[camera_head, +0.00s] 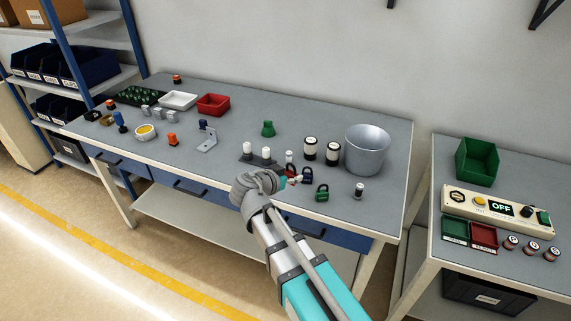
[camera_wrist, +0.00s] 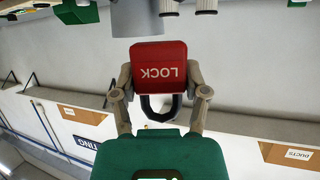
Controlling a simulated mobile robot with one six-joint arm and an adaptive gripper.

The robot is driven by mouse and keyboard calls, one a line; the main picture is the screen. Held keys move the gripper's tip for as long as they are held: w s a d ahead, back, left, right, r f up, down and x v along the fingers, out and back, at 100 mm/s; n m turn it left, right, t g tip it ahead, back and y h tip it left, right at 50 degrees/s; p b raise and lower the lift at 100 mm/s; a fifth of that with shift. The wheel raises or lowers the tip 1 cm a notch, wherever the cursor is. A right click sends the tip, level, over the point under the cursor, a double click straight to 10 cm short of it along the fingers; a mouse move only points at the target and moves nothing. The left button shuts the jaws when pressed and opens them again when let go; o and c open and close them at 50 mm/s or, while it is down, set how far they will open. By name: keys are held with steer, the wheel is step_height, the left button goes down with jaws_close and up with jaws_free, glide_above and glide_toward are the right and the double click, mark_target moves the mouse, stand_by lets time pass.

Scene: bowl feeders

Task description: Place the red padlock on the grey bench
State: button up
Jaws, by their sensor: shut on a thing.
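The red padlock (camera_wrist: 159,62) shows close up in the wrist view, with white LOCK lettering upside down and its dark shackle towards my palm. My gripper (camera_wrist: 160,78) is shut on it, one finger at each side. In the head view my gripper (camera_head: 291,181) is over the front part of the long grey bench (camera_head: 310,112); the padlock is too small and covered there to make out clearly. I cannot tell whether it touches the bench top.
A small black-and-white cylinder (camera_head: 359,190) is further right. Black-and-white jars (camera_head: 310,148) and a metal bucket (camera_head: 367,150) stand behind. The bench's back middle is clear.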

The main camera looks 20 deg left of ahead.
mark_target(292, 171)
steer(key=shift+s+d+r+p, duration=0.2)
steer(key=shift+s+d+r, duration=0.15)
steer(key=shift+s, duration=0.25)
steer(key=shift+s+d+r+p, duration=0.15)
steer(key=shift+s+d+r, duration=0.1)
steer(key=shift+s+d, duration=0.25)
steer(key=shift+a, duration=0.15)
steer(key=shift+r, duration=0.1)
step_height(292, 171, up, 3)
steer(key=p, duration=0.3)
steer(key=shift+f, duration=0.2)
steer(key=shift+s+a, duration=0.1)
steer(key=shift+s, duration=0.05)
stand_by(1.1)
